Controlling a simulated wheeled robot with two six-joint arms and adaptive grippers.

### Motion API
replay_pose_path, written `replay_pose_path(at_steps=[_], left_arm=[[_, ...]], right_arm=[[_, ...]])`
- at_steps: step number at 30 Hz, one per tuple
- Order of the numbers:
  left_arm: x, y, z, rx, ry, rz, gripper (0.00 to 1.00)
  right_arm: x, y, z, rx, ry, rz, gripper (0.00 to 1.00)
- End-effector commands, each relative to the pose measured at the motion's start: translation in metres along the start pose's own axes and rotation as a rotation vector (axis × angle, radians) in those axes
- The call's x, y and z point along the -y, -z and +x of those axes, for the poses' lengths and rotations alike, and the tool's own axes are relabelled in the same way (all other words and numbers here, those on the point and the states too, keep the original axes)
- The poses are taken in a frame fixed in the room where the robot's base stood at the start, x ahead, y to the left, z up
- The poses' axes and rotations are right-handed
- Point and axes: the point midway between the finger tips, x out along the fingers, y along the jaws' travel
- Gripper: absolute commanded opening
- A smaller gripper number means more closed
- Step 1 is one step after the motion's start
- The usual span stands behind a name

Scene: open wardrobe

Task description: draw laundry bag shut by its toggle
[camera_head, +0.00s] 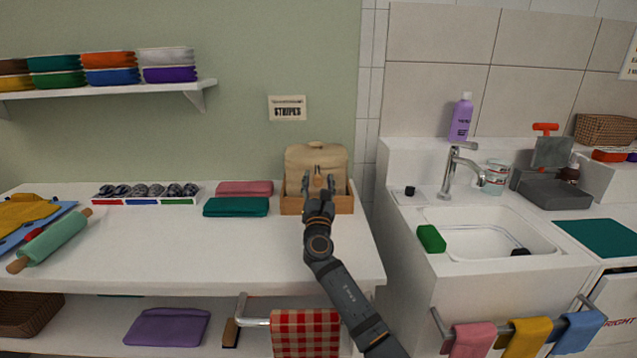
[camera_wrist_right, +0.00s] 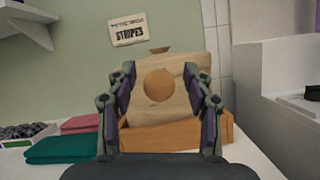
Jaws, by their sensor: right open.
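The beige laundry bag (camera_head: 316,156) stands in a low wooden box (camera_head: 345,203) at the right end of the white counter. The bag also shows in the right wrist view (camera_wrist_right: 185,111), with a small tan knob at its top. A round tan wooden toggle (camera_wrist_right: 158,85) is on the front of the bag. My right gripper (camera_head: 319,186) is in front of the bag. In the right wrist view its open fingers (camera_wrist_right: 159,80) stand either side of the toggle with visible gaps. Whether the toggle is within their depth I cannot tell. My left gripper is not in view.
Folded pink (camera_head: 244,188) and teal (camera_head: 236,207) cloths lie left of the box. A sorting tray (camera_head: 146,201) and a rolling pin (camera_head: 52,239) are farther left. A sign (camera_head: 287,108) hangs on the wall above. A sink (camera_head: 490,236) stands to the right across a gap.

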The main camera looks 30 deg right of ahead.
Motion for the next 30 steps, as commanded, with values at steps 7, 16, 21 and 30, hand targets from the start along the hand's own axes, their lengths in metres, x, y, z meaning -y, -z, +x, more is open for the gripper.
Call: replay_pose_path(at_steps=[7, 16, 21, 30], left_arm=[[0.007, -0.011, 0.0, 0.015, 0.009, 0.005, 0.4], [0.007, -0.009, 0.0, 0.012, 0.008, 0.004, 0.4], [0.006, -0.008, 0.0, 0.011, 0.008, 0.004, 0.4], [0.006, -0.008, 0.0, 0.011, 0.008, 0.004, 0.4]], right_arm=[[0.0, 0.002, -0.025, -0.004, -0.002, 0.002, 0.52], [0.001, 0.002, -0.096, -0.004, 0.001, 0.001, 0.52], [0.0, 0.001, -0.116, -0.002, 0.0, 0.001, 0.52], [0.0, 0.001, -0.12, -0.001, 0.0, 0.0, 0.52]])
